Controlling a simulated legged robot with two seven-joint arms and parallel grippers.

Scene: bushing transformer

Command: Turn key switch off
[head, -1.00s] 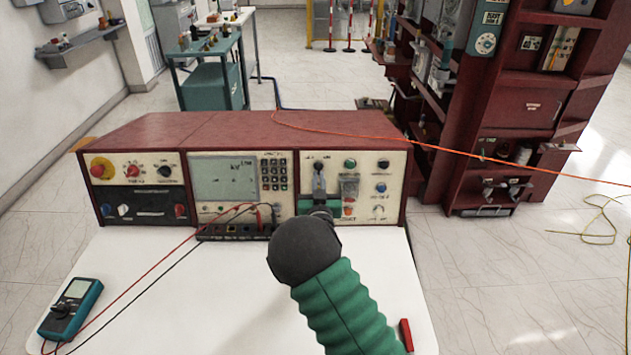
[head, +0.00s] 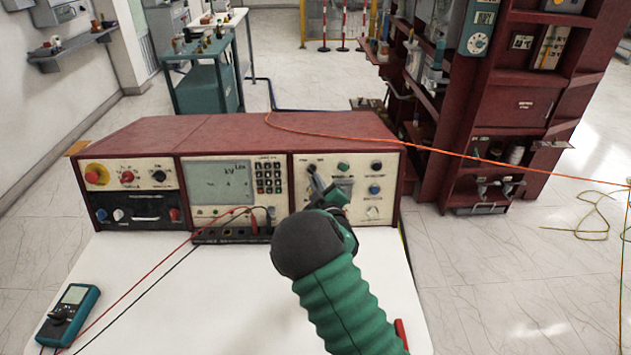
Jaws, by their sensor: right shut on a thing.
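The red test console (head: 215,130) stands on a white table, with its cream right-hand panel (head: 385,165) facing me. My right gripper (head: 316,178) reaches the upper left of that panel, tilted, its fingertips at the panel face. It is shut on the key switch, which is largely hidden behind the fingers. My dark wrist and ribbed green sleeve cover the panel's lower left and part of the table. My left gripper is not in view.
The panel's green button (head: 343,167) and blue button (head: 374,189) sit close to the right of my gripper. A multimeter (head: 68,315) with red and black leads lies at the left of the white table (head: 230,290). An orange cable crosses above the console.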

